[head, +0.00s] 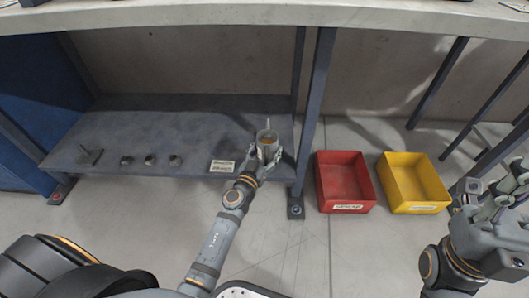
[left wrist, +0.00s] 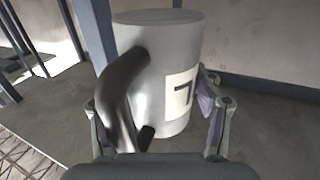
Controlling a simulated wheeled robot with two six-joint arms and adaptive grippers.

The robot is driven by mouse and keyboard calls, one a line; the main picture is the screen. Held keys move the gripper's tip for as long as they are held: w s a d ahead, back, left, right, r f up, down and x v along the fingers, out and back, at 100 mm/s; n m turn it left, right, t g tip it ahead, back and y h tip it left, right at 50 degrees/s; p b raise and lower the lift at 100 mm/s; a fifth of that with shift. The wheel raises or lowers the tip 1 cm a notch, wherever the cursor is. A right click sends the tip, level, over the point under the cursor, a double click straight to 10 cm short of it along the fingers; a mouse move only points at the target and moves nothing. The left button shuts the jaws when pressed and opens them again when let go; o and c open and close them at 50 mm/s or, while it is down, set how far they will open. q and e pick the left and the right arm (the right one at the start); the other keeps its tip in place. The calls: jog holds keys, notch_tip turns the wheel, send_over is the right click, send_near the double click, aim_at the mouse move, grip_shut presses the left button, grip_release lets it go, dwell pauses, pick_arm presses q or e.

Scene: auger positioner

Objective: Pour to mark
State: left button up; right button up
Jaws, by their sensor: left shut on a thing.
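A grey metal mug (head: 267,152) is at the right end of the low shelf in the head view, with something orange-brown showing at its mouth. In the left wrist view the mug (left wrist: 175,60) has a dark handle (left wrist: 122,95) and a white label with a black 7. My left gripper (head: 262,167) is shut on the mug, with one finger on each side of it in the left wrist view (left wrist: 155,115). I cannot tell whether the mug touches the shelf. My right gripper (head: 505,195) is at the right edge, away from the mug; its jaw opening is unclear.
The dark low shelf (head: 200,120) carries a small bracket (head: 90,155), three small dark pieces (head: 150,159) and a white label plate (head: 222,166). A red bin (head: 347,206) and a yellow bin (head: 416,207) stand on the floor. A dark post (head: 313,110) stands right of the mug.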

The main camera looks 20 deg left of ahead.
dwell(0.4)
pick_arm(q)
notch_tip(320, 180, down, 5)
jog(key=b, duration=0.4)
jog(key=shift+b, duration=0.3)
jog(key=p, duration=0.3)
jog(key=shift+g, duration=0.3)
jog(key=shift+s+p, duration=0.15)
jog(key=shift+p, duration=0.25)
jog(key=shift+f+p, duration=0.3)
jog(key=shift+f, duration=0.05)
jog(key=shift+f, duration=0.1)
